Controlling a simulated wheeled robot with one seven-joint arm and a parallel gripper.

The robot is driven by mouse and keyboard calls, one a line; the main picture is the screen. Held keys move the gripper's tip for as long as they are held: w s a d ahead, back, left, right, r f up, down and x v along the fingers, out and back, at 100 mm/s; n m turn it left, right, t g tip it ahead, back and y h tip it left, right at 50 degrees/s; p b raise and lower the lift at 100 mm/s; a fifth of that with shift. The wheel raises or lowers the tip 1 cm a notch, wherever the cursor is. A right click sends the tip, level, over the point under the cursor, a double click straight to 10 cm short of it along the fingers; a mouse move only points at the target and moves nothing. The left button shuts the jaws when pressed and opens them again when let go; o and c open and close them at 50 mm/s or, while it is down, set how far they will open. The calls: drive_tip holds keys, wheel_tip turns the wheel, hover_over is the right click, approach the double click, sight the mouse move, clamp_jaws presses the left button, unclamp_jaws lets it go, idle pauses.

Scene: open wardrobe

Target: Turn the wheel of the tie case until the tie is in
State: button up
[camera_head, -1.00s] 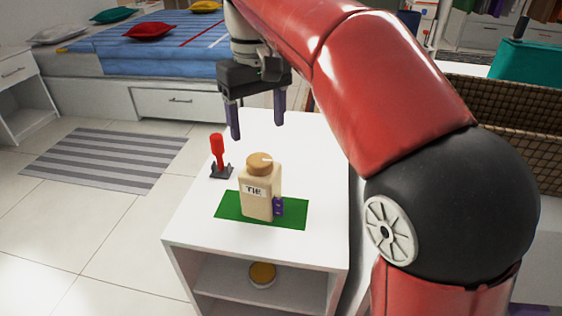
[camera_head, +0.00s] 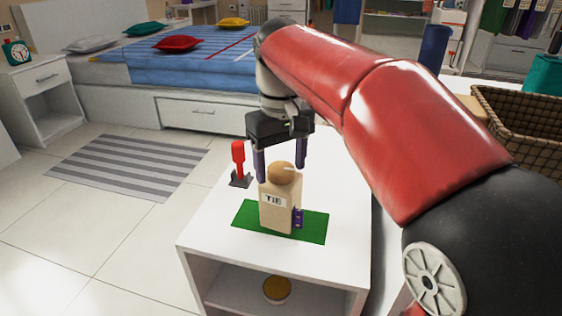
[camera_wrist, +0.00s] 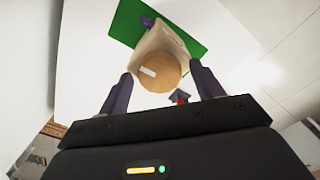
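The tie case (camera_head: 276,208) is a beige upright box labelled "TIE" on a green mat (camera_head: 315,226) on the white cabinet top. Its round brown wheel (camera_head: 281,173) sits on top and has a white mark; it also shows in the wrist view (camera_wrist: 160,71). A small purple piece (camera_head: 298,218) is at the case's right side, and it shows in the wrist view (camera_wrist: 147,21). My gripper (camera_head: 281,173) points down with its purple fingers open. In the wrist view the fingers (camera_wrist: 163,90) are wide apart, with the wheel ahead between them. I cannot tell whether they touch it.
A red-handled upright item (camera_head: 238,160) on a dark base stands left of the case, close to my gripper. A wicker basket (camera_head: 525,118) stands at the right. The cabinet top's front is clear.

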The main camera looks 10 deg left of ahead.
drive_tip(key=c, duration=0.9)
drive_tip(key=shift+o, duration=0.2)
drive_tip(key=m+p, duration=0.2)
drive_tip(key=shift+r+m+p, duration=0.2)
drive_tip(key=shift+m+p, duration=0.15)
drive_tip(key=shift+m, duration=0.05)
drive_tip(key=shift+f+m+p, duration=0.15)
drive_tip(key=shift+m+p, duration=1.25)
drive_tip(key=shift+m, duration=0.8)
drive_tip(key=o, duration=1)
